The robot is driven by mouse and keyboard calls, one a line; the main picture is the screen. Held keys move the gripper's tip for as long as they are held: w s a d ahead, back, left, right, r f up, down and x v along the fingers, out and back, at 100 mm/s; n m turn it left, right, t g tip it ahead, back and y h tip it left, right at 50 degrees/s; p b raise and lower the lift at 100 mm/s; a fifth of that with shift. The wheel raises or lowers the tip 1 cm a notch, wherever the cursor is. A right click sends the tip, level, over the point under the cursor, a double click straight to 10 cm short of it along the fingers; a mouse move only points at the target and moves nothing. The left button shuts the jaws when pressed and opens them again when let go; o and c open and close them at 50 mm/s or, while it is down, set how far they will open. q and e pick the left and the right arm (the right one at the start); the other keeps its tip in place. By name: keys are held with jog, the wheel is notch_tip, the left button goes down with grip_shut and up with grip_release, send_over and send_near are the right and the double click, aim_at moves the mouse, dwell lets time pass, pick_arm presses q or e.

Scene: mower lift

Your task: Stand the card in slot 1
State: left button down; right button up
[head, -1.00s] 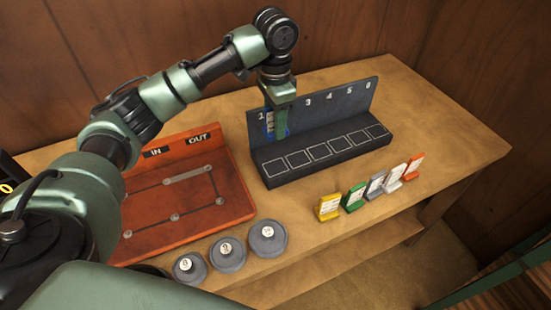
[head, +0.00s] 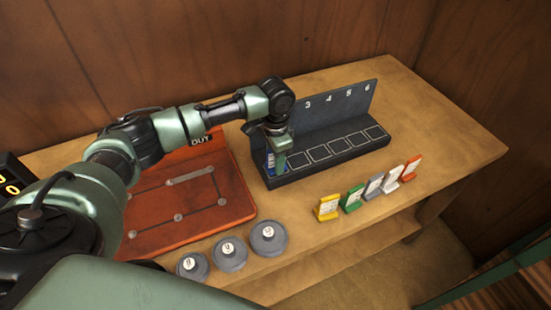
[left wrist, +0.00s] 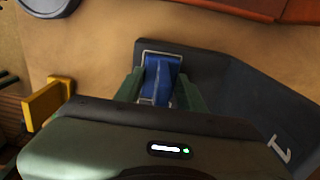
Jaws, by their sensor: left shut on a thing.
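The blue card (head: 270,161) is at the left end of the dark slot rack (head: 325,118), low at the first outlined slot. My left gripper (head: 278,163) is shut on it, with the arm reaching over from the left. In the left wrist view the blue card (left wrist: 161,78) sits between the green fingers (left wrist: 160,92), inside the pale outline of the end slot. The numeral 1 (left wrist: 280,150) shows on the rack there. The card's lower edge is not clear, so I cannot tell whether it touches the rack. My right gripper is not in view.
Several cards stand in front of the rack: yellow (head: 327,208), green (head: 352,199), grey (head: 374,184), white (head: 392,179) and red (head: 411,167). A red board (head: 236,198) lies left of the rack, with three grey discs (head: 268,238) in front. The table's right side is clear.

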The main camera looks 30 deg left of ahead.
pick_arm(q)
jog(key=c, duration=0.9)
grip_release()
jog(key=shift+o, duration=0.2)
notch_tip(320, 180, up, 11)
jog(key=b, duration=0.2)
jog(key=shift+f+b, duration=0.1)
jog(key=shift+b, duration=0.2)
jog(key=shift+r, duration=0.7)
